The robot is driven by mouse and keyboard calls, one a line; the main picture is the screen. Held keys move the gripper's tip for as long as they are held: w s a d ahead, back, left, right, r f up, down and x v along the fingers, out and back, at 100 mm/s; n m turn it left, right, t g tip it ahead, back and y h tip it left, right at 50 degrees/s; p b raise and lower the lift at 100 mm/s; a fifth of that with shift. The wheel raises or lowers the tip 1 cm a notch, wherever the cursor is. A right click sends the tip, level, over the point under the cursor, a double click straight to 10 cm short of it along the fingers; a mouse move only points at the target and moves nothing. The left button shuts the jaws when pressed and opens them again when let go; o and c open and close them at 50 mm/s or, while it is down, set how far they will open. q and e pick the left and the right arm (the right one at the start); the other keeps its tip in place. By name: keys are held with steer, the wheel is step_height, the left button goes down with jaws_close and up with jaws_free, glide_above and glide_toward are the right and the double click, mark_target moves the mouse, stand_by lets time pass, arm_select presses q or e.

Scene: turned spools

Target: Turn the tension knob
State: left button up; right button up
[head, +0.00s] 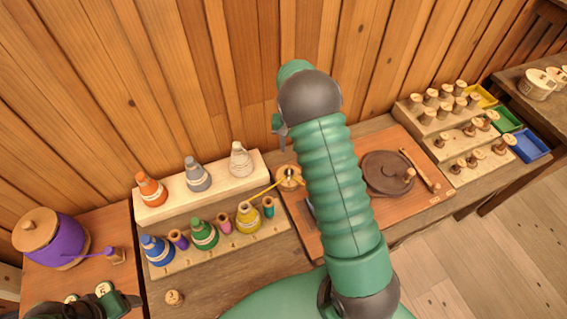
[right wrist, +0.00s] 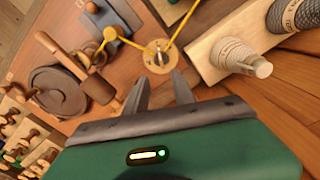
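A round wooden disc with a small metal post (head: 289,176), which looks like the tension knob, sits at the left end of the brown winder board (head: 309,238). Yellow thread runs to it. The disc also shows in the right wrist view (right wrist: 159,57), beyond the fingertips and apart from them. My right gripper (head: 282,140) is mostly hidden behind its own arm in the head view. In the right wrist view its two fingers (right wrist: 160,88) are spread with nothing between them. My left gripper (head: 104,301) is partly in view at the bottom left; its fingers are unclear.
A round crank plate (head: 388,172) lies on the board's right. Thread cones stand on a pale rack (head: 215,187), left of the disc. A purple pot (head: 62,240) stands far left. Stepped spool racks (head: 425,130) and coloured trays (head: 530,146) are at the right. My right arm hides the board's middle.

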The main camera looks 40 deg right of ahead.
steer(key=p, duration=0.1)
glide_above(289, 170)
steer(key=s, duration=0.1)
step_height(289, 170, down, 4)
steer(key=f, duration=0.3)
steer(key=w+f+p, duration=0.1)
steer(key=f, duration=0.5)
steer(key=shift+w+d, duration=0.1)
steer(key=shift+w, duration=0.1)
steer(key=shift+s+d+f+p, duration=0.1)
steer(key=shift+d+f+p, duration=0.05)
steer(key=shift+f+p, duration=0.15)
steer(key=shift+s+f, duration=0.1)
steer(key=shift+s, duration=0.05)
steer(key=shift+s+a, duration=0.15)
steer(key=shift+a, duration=0.2)
steer(key=shift+c, duration=0.4)
steer(key=shift+w+a, duration=0.1)
steer(key=shift+w, duration=0.15)
steer(key=c, duration=0.5)
jaws_close()
arm_select(q)
steer(key=v, duration=0.3)
steer(key=shift+w, duration=0.25)
arm_select(e)
steer(key=shift+s+d, duration=0.1)
steer(key=shift+d, duration=0.15)
